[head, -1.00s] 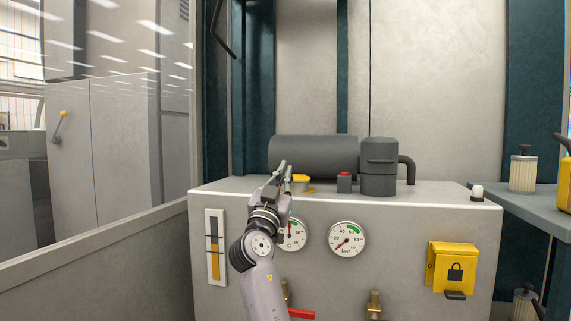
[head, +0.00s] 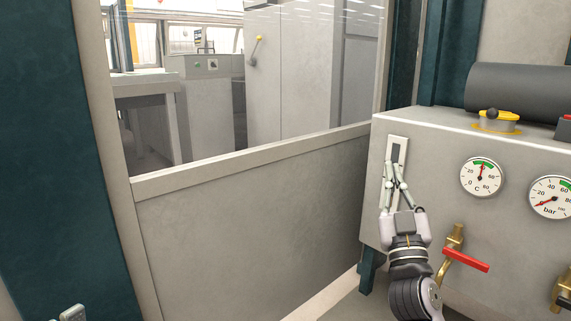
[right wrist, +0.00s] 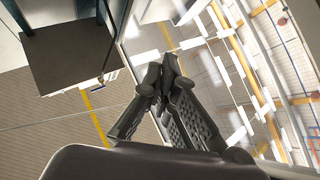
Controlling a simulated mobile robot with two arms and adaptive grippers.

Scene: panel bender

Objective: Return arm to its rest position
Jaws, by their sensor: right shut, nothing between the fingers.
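My right gripper (head: 396,152) stands upright in front of the left end of the grey machine cabinet (head: 430,222). Its fingertips overlap the white level gauge in the picture; I cannot tell how far they are from it. In the right wrist view its dark fingers (right wrist: 163,76) meet at the tips, shut, with nothing between them. A small grey piece at the bottom left edge of the head view looks like the tip of my left gripper (head: 73,314); the rest of it is out of frame.
A grey panel (head: 250,230) with a window above stands to the left. Free room lies between panel and cabinet.

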